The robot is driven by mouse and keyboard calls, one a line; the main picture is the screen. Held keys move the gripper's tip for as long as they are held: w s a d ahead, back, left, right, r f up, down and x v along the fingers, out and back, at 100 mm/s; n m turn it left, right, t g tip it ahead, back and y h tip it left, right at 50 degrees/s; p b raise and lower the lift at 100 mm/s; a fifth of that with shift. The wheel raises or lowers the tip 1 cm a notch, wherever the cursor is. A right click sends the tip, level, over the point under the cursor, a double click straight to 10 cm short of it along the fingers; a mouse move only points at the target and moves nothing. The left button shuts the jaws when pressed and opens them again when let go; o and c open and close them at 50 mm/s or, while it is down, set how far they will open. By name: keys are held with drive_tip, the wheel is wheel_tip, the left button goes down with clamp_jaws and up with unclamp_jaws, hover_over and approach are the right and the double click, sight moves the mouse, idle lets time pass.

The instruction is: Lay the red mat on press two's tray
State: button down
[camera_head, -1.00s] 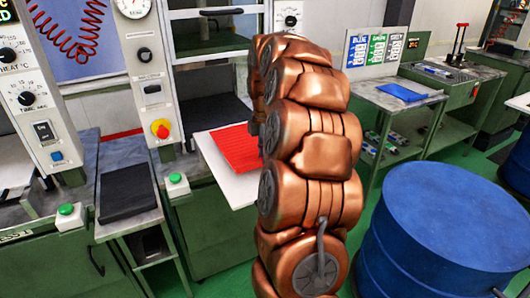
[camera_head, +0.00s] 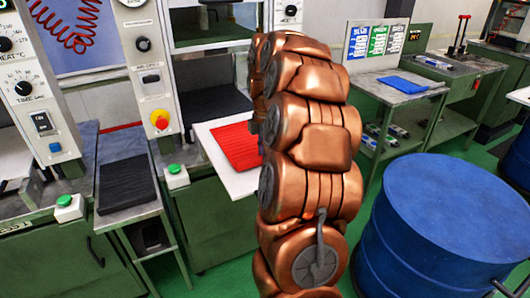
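The red mat (camera_head: 236,146) is a flat ribbed rectangle. It lies flat on the white tray (camera_head: 237,182) that sticks out from the second press from the left (camera_head: 163,60). The tray's right part is hidden behind my copper-coloured arm. My arm rises in the middle of the view and bends over at the top. My gripper is mostly hidden behind the arm; only a small dark grey part shows at the arm's left edge, close to the mat's right edge. I cannot tell if it touches the mat or how its fingers stand.
A black mat (camera_head: 126,184) lies on a small side table between the two presses. A blue mat (camera_head: 403,84) lies on a grey table at the right, below coloured signs. A large blue drum (camera_head: 440,225) stands at the right front. Green floor shows between.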

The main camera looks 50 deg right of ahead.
drive_tip(key=shift+f, duration=0.1)
drive_tip(key=c, duration=1)
unclamp_jaws()
drive_tip(key=shift+r, duration=6)
drive_tip(key=shift+a, duration=0.1)
